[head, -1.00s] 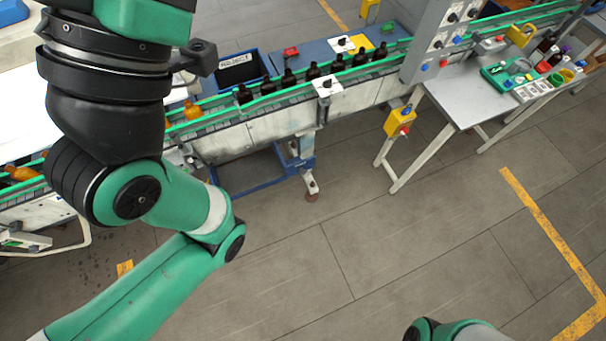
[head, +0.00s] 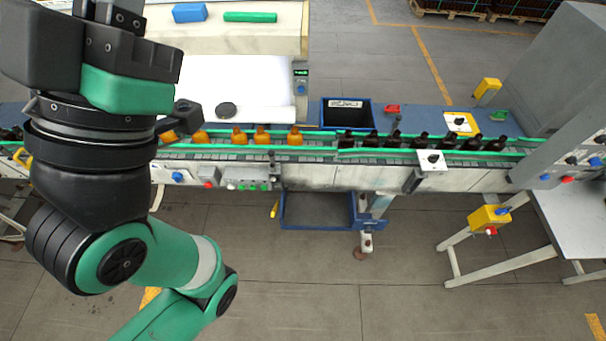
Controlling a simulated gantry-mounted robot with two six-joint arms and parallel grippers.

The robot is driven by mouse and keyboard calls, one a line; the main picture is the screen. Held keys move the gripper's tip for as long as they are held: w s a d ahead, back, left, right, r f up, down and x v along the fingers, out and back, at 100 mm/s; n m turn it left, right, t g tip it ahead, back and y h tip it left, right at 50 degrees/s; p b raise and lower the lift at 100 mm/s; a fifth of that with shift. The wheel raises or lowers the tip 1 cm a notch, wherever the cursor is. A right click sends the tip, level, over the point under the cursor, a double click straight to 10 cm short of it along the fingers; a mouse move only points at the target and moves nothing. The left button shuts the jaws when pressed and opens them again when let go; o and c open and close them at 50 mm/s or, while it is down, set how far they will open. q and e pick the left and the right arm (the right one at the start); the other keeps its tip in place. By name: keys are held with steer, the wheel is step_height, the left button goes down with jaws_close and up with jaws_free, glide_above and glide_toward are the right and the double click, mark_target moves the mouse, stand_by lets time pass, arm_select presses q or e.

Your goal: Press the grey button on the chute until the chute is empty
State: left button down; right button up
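I cannot make out a chute or a grey button for certain. A conveyor (head: 325,152) runs across the view, with orange bottles (head: 261,136) on its left part and dark bottles (head: 421,140) on its right part. My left gripper (head: 112,18) is at the top left, in front of the conveyor's left end and a white machine (head: 285,40). Its fingertips are largely hidden, so I cannot tell whether it is open or shut. My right gripper is out of view.
A blue reject bin (head: 347,113) stands behind the conveyor. The conveyor front carries a blue knob (head: 177,176) and a red button (head: 208,184). A grey cabinet (head: 560,75) and a table (head: 572,222) stand at the right.

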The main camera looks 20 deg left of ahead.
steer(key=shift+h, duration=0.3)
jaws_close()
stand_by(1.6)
